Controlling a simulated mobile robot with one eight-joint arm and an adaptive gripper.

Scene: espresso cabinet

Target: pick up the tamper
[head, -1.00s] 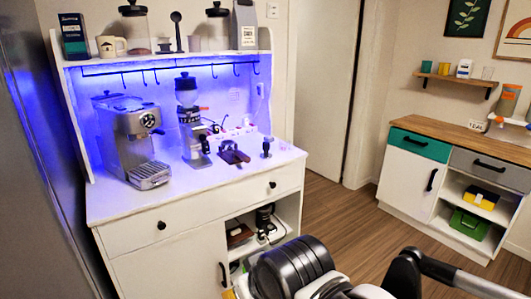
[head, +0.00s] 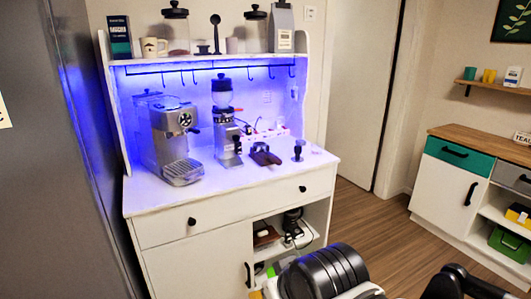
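The tamper (head: 298,150) stands upright on the white cabinet top near its right end. It is small, with a dark handle and a paler metal base. To its left is a brown and black portafilter stand or similar piece (head: 264,156), apart from it. My gripper's fingers are not in view.
An espresso machine (head: 172,135) and a grinder (head: 224,125) stand left of the tamper. Hooks hang from a rail (head: 205,67) above. A power strip (head: 262,133) lies behind. Right of the cabinet is open wood floor (head: 366,222), then a wooden-topped counter (head: 480,146).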

